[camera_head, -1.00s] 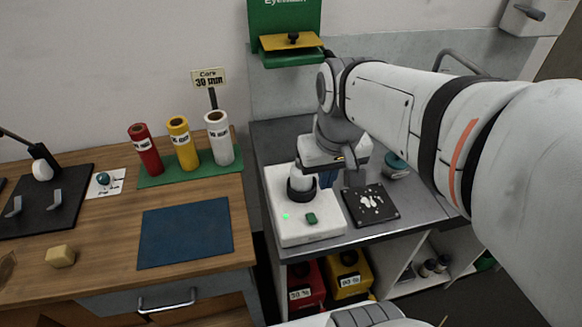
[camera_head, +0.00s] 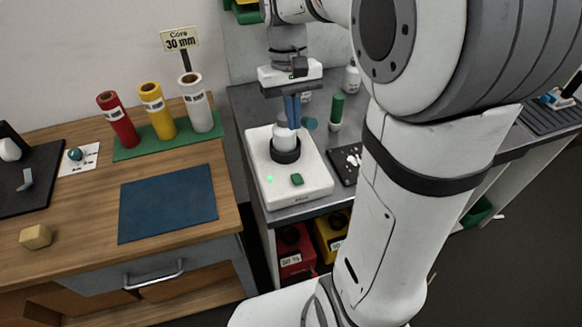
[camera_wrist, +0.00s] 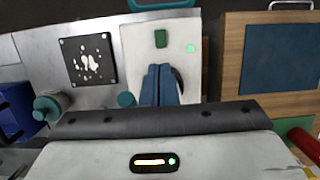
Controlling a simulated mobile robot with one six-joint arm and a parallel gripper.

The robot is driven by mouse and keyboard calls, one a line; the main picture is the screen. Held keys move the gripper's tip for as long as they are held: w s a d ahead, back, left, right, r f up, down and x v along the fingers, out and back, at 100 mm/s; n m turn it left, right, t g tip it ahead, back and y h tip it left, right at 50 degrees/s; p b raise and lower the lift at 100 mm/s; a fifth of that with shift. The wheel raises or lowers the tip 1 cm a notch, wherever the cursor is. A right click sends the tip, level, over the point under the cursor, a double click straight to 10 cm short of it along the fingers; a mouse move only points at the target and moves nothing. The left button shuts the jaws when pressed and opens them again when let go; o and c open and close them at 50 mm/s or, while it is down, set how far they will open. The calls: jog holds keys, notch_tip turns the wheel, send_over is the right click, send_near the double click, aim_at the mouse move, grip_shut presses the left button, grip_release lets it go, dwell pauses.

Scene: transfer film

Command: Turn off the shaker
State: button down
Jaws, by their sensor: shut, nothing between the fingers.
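The shaker (camera_head: 311,183) is a white box on the grey bench, with a dark round holder and a white vessel (camera_head: 285,138) on it. A green button (camera_head: 297,180) is on its front part, and a green light (camera_head: 270,179) glows to the left of the button. My gripper (camera_head: 292,124) points down over the vessel, its blue fingers together and empty. In the wrist view the closed fingers (camera_wrist: 160,68) cover part of the shaker, below the green button (camera_wrist: 161,39) and light (camera_wrist: 190,48) in the picture. Whether the fingers touch the vessel cannot be told.
A green-capped bottle (camera_head: 337,111) and a white bottle (camera_head: 352,79) stand right of my gripper. A black plate (camera_head: 343,165) with white marks lies beside the shaker, partly behind my arm. Coloured rolls (camera_head: 159,110) stand on the wooden counter at left.

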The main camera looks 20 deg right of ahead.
aim_at(298, 180)
jog(key=x, duration=1.3)
jog(key=shift+s+f+p, duration=0.1)
jog(key=shift+f+p, duration=0.2)
jog(key=shift+p, duration=0.05)
